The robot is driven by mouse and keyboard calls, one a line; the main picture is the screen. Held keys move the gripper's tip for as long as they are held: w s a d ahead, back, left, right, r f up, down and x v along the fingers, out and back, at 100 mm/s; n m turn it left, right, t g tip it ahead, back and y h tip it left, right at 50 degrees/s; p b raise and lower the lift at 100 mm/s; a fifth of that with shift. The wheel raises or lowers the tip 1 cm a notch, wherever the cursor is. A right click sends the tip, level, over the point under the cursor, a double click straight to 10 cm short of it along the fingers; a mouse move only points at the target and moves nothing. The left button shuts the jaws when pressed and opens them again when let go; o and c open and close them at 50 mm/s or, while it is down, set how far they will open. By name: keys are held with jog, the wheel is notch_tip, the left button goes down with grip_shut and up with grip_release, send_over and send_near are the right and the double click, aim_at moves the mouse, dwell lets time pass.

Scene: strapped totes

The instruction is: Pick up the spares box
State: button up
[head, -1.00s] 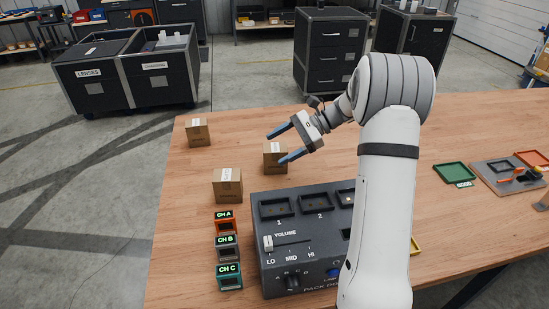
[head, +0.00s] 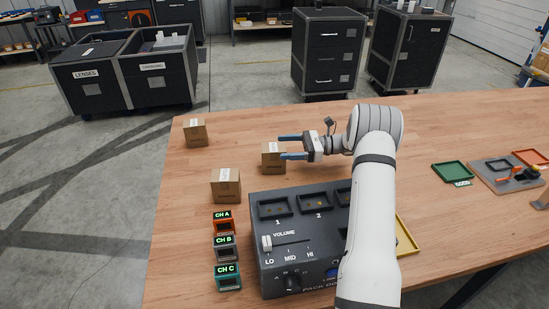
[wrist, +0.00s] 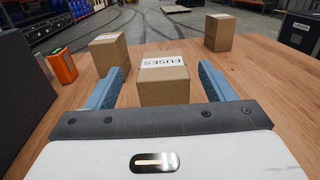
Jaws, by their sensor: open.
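Three small brown cartons with white labels stand on the wooden table. The middle carton (head: 272,160) is at my gripper (head: 281,148). In the wrist view its label reads FUSES, and this fuses box (wrist: 163,82) sits between my open fingers (wrist: 163,70) with a gap on each side. The near-left carton (head: 226,190) and the far-left carton (head: 195,135) stand apart from it. They also show in the wrist view, one at left (wrist: 109,55) and one at right (wrist: 219,34). Their labels are too small to read, so I cannot tell which is the spares box.
A dark control console (head: 285,235) stands in front of my gripper, with several small channel displays (head: 224,250) to its left. A green tray (head: 452,172) and a tool board (head: 505,176) lie at right. The table behind the cartons is clear.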

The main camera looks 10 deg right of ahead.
aim_at(273, 147)
jog(key=a, duration=0.1)
jog(key=a+p, duration=0.1)
jog(key=a, duration=0.2)
jog(key=shift+w+a+f, duration=0.3)
jog(key=shift+w+a, duration=0.05)
jog(key=shift+c, duration=0.2)
jog(key=c, duration=1.1)
